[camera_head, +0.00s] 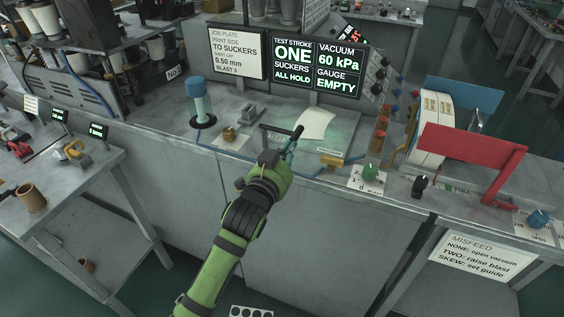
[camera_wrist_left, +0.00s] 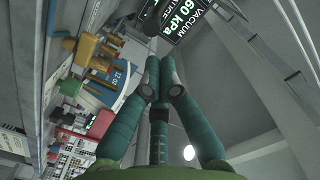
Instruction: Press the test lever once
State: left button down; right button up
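A dark bar with a black rounded end, which looks like the test lever (camera_head: 297,132), stands at the middle of the bench in the head view. My left gripper (camera_head: 290,151) is right at this bar, its teal fingers just below the black end. I cannot tell whether they touch. In the left wrist view, the fingertips of the left gripper (camera_wrist_left: 161,66) are drawn together with nothing visible between them. My right gripper is in neither view.
A pale sheet (camera_head: 316,124) lies just right of the bar. A blue cylinder (camera_head: 197,97) stands to the left. A green knob (camera_head: 370,172) and a red frame (camera_head: 470,146) are to the right. The display (camera_head: 293,63) behind reads "TEST STROKE ONE", "60 kPa" and "GAUGE EMPTY".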

pick_arm(q)
jog(key=v, duration=0.4)
jog(key=shift+s+a+b, duration=0.15)
jog(key=shift+s+b, duration=0.15)
jog(key=shift+b, duration=0.1)
dwell(0.4)
